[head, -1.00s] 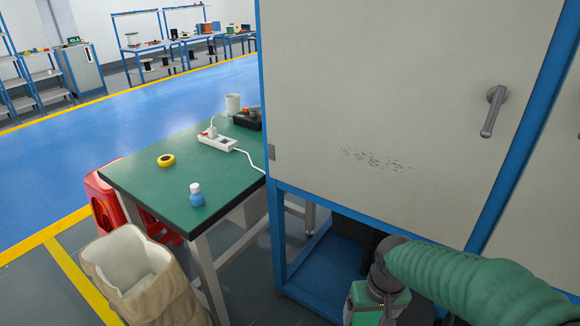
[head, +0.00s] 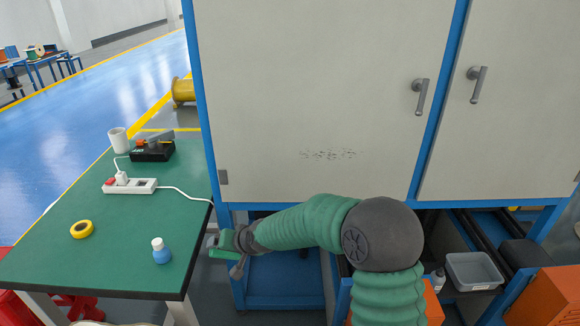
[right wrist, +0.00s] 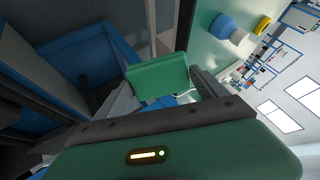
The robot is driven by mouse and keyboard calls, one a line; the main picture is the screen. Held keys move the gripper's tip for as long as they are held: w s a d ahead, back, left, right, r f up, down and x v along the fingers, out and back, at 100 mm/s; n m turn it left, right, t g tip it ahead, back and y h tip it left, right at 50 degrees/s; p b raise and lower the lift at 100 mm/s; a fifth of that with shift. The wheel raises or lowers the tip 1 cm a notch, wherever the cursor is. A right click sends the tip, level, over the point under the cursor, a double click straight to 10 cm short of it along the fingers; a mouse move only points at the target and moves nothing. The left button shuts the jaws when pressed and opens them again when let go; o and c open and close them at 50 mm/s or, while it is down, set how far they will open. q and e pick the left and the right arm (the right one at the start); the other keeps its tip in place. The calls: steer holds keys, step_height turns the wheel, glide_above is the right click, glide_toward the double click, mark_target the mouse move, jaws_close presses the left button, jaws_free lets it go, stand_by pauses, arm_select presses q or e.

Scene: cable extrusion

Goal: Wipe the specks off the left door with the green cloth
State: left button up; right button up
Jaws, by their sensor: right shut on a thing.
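The left door (head: 290,80) is a pale cabinet panel with a grey handle (head: 420,96) at its right side. A band of small dark specks (head: 333,154) lies low on it. My right gripper (head: 214,241) is below and left of the specks, near the table's right edge and apart from the door. In the right wrist view it is shut on a flat green piece, which looks like the green cloth (right wrist: 157,82), between its grey fingers. My left gripper is not in view.
A green table (head: 120,215) at left bears a blue bottle (head: 161,252), yellow tape (head: 82,229), a power strip (head: 130,186), a white cup (head: 118,141) and a dark tool (head: 153,150). The right door (head: 510,110) adjoins. A grey bin (head: 474,270) stands lower right.

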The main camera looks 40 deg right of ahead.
steer(key=s+d+r+m+t+h+p, duration=0.1)
steer(key=d+r+m+h, duration=0.4)
steer(key=d, duration=0.5)
steer(key=s+d+r+m+t+h+p, duration=0.2)
steer(key=d+r+m+h+p, duration=0.3)
steer(key=d+r+h, duration=0.4)
steer(key=shift+d+r+m+t, duration=0.3)
steer(key=shift+d+r+t, duration=0.55)
steer(key=shift+d, duration=0.3)
steer(key=shift+w+d+f, duration=0.1)
steer(key=shift+w+d, duration=0.1)
steer(key=shift+d, duration=0.3)
steer(key=shift+w+d+f, duration=0.1)
steer(key=shift+w+d, duration=0.05)
steer(key=shift+d, duration=0.35)
steer(key=shift+w+a+x, duration=0.15)
steer(key=shift+x, duration=1)
steer(key=shift+w+a+x, duration=0.15)
steer(key=shift+x, duration=1)
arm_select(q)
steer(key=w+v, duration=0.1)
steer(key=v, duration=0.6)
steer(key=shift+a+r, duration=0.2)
arm_select(e)
steer(key=shift+a, duration=0.3)
